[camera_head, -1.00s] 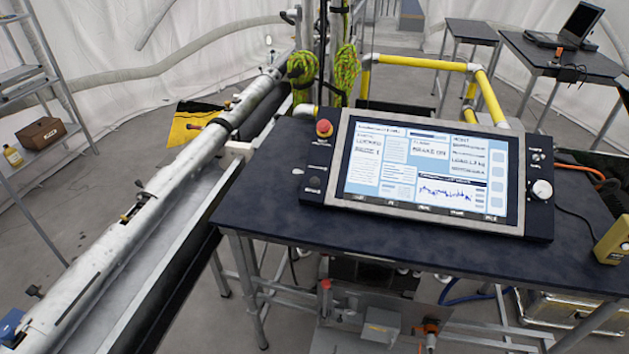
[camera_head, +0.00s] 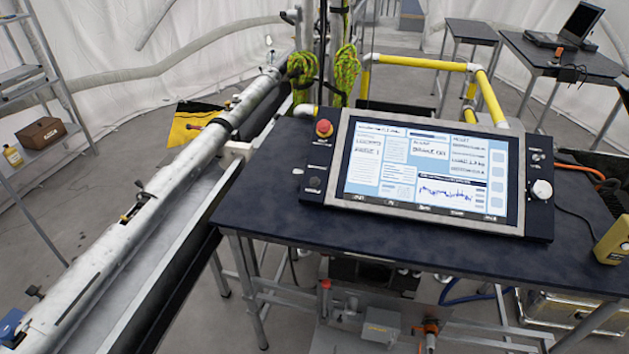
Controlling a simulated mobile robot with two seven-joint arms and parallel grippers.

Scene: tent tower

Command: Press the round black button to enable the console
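The console (camera_head: 430,215) lies tilted on a dark table and its screen (camera_head: 425,170) is lit with text panels and a blue graph. The round black button (camera_head: 315,183) is on the console's left side panel, low down. A white knob (camera_head: 541,190) is on the right side panel. Neither of my grippers is in view, and nothing covers the black button.
The dark table top (camera_head: 270,215) is bare left of and in front of the console. A long metal tube (camera_head: 165,190) runs along the left. A yellow device (camera_head: 612,240) stands at the table's right edge. Yellow rails (camera_head: 415,62) stand behind the console.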

